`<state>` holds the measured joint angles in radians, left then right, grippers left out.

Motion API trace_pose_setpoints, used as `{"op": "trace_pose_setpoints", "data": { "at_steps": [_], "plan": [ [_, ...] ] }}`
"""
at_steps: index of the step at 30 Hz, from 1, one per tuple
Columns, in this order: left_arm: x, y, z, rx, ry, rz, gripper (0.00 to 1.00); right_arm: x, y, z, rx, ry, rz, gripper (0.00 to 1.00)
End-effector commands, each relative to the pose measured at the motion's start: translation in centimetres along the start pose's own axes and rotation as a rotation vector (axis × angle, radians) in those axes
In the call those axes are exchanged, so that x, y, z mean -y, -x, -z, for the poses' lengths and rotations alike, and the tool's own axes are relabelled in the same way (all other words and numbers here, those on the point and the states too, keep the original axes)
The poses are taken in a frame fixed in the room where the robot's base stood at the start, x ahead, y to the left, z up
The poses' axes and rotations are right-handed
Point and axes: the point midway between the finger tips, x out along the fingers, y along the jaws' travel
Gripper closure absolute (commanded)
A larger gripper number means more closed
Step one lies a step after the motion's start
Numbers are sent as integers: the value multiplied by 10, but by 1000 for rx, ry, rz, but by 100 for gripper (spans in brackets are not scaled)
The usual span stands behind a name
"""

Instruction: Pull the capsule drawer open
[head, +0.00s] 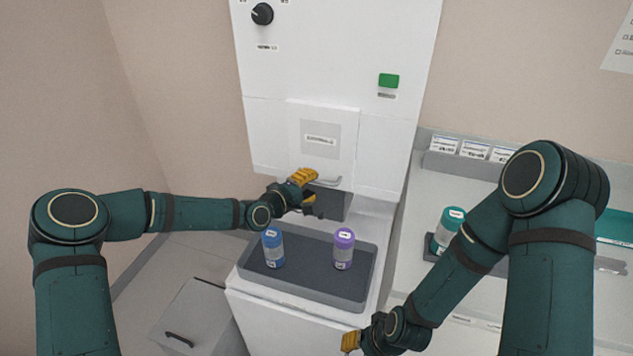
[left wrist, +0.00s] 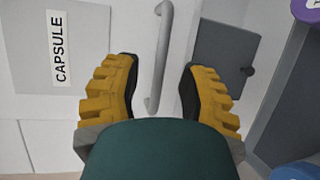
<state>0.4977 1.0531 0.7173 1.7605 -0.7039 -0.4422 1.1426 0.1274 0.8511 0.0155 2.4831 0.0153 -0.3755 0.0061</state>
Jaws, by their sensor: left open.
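The capsule drawer (head: 348,128) is a white front panel in the white machine, with a grey label plate. The label reads CAPSULE (left wrist: 60,50) in the left wrist view. Its pale bar handle (head: 329,182) sits low on the panel; it also shows in the left wrist view (left wrist: 158,65). My left gripper (head: 308,187) is at the handle with yellow fingers open. In the left wrist view the bar lies between the open fingers (left wrist: 160,75), with gaps on both sides. My right gripper (head: 351,341) is low in front of the machine; its jaws are unclear.
A dark tray (head: 308,288) below the drawer bears a blue-capped tube (head: 272,247) and a purple-capped tube (head: 344,248). A teal-capped tube (head: 449,228) stands on the right counter. A grey bin (head: 200,318) is at the lower left.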

Motion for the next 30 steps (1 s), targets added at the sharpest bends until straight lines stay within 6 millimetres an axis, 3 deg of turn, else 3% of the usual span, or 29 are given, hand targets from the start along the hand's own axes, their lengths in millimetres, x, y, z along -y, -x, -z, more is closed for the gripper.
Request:
{"op": "trace_pose_setpoints", "data": {
  "at_steps": [7,18,22,30],
  "plan": [
    [0,-26,0,0,-1,1,59,0,0,0,0,0,0,53],
    [0,-30,0,0,-1,1,56,0,0,0,0,0,0,53],
    [0,-30,0,0,-1,1,100,0,0,0,0,0,0,53],
    [0,-30,0,0,-1,1,100,0,0,0,0,0,0,53]
  ]
}}
